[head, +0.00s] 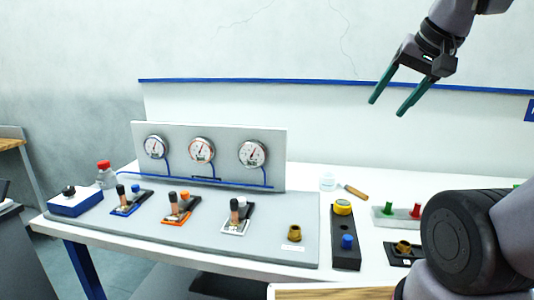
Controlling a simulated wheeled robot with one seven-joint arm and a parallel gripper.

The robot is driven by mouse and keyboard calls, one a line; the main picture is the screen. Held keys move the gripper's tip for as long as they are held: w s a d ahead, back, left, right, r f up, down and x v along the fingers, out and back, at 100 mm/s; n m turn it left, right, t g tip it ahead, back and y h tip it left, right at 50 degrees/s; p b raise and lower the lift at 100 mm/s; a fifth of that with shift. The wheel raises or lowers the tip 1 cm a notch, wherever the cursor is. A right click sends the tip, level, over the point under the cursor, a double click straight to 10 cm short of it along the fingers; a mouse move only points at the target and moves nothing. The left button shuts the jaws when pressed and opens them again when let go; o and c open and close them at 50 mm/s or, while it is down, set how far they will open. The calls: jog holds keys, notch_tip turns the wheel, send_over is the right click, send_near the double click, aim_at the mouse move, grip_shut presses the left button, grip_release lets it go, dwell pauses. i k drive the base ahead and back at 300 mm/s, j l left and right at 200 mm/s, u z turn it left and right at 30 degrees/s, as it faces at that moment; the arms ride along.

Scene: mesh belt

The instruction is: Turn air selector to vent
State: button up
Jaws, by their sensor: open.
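My gripper (388,107) hangs at the upper right in the head view, open and empty, its two green fingers apart and pointing down-left. It is in front of the white wall panel, clear of everything on the table. No label reading air selector or vent can be made out. A blue and white box with a black knob (69,191) sits at the left end of the grey board. Three lever valves stand to its right, on a blue-edged plate (128,205), an orange plate (181,212) and a white plate (237,222). Which one is the selector I cannot tell.
Behind the valves stands a grey panel (225,180) with three round gauges. A brass fitting (295,233), a black block (344,248) with yellow and blue knobs, a wooden-handled tool (354,191) and a red-capped bottle (106,177) are also there.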

aim_at(69, 192)
jog(key=u, duration=1.7)
